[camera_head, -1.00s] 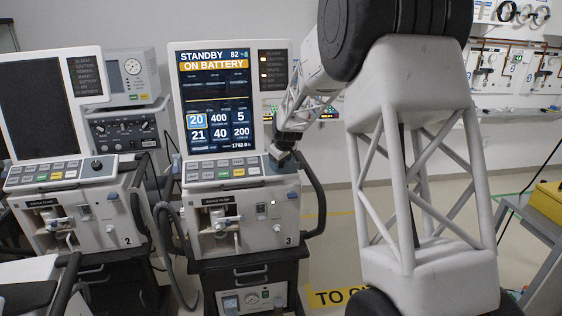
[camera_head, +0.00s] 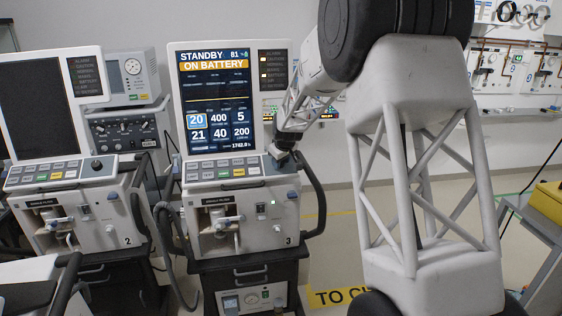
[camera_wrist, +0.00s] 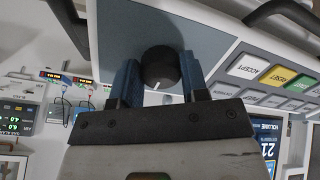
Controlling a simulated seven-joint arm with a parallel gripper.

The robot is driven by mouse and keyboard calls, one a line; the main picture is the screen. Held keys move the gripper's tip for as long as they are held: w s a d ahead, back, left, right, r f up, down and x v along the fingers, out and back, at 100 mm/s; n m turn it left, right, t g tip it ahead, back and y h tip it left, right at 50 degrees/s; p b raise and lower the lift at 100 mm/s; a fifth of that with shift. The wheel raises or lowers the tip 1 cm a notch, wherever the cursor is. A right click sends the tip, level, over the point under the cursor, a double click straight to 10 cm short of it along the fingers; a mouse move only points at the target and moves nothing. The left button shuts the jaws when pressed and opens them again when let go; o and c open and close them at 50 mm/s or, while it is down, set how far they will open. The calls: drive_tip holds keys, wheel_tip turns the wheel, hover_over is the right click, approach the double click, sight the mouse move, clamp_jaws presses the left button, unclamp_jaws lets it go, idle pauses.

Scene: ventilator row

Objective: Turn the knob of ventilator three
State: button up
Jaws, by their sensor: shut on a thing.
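Ventilator three (camera_head: 262,210) stands in the middle of the head view, marked with a 3. Its lit screen (camera_head: 215,100) reads "STANDBY" and "ON BATTERY". The knob is a black round dial (camera_wrist: 160,67) with a white pointer mark, on the blue-grey panel beside the keys in the wrist view. My gripper (camera_wrist: 158,80) has its two blue fingers on either side of the knob and is shut on it. In the head view my gripper (camera_head: 283,157) is small at the right end of the key row and hides the knob.
Ventilator two (camera_head: 92,215), with a dark screen (camera_head: 46,105) and its own knob, stands to the left. A black side handle (camera_head: 317,205) curves close to my gripper on ventilator three's right. A grey table (camera_head: 540,235) stands at the far right.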

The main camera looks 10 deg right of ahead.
drive_tip(key=m, duration=0.5)
drive_tip(key=shift+m, duration=0.3)
drive_tip(key=m, duration=0.5)
drive_tip(key=shift+a, duration=0.1)
idle(0.3)
drive_tip(key=o, duration=0.9)
drive_tip(key=shift+o, duration=0.2)
drive_tip(key=shift+s+r, duration=0.1)
drive_tip(key=shift+s, duration=0.05)
drive_tip(key=v, duration=0.7)
drive_tip(key=shift+s, duration=0.2)
